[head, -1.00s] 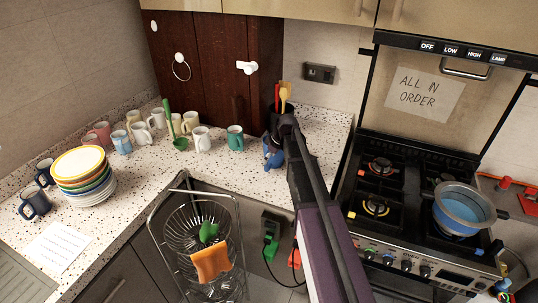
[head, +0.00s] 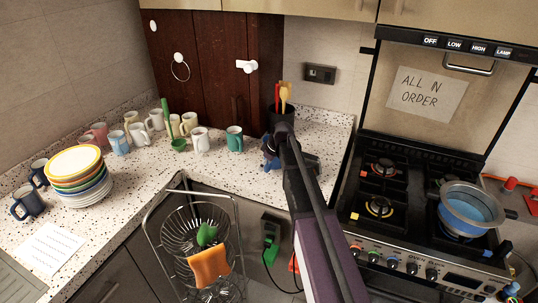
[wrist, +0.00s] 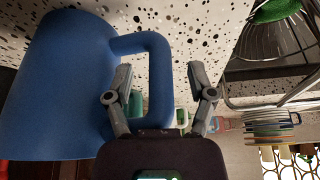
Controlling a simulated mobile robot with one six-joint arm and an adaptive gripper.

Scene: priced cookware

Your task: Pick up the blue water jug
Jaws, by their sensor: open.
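The blue water jug (wrist: 60,85) fills the left of the wrist view, with its loop handle (wrist: 160,85) reaching to the right. My gripper (wrist: 161,92) is open, with one finger on each side of the handle's outer bar. The left finger shows in front of the handle's opening, and the right finger is apart from the bar. I cannot tell whether either finger touches the jug. In the head view, a small blue patch (head: 269,146) shows beside my arm on the counter; my arm hides most of that spot.
Several mugs (head: 200,140) stand along the counter's back left. A plate stack (head: 82,188) is at the left. A dark utensil holder (head: 271,118) stands behind my arm. The stove (head: 380,185) with a pan (head: 468,210) is at the right. A wire rack (head: 180,225) stands in front.

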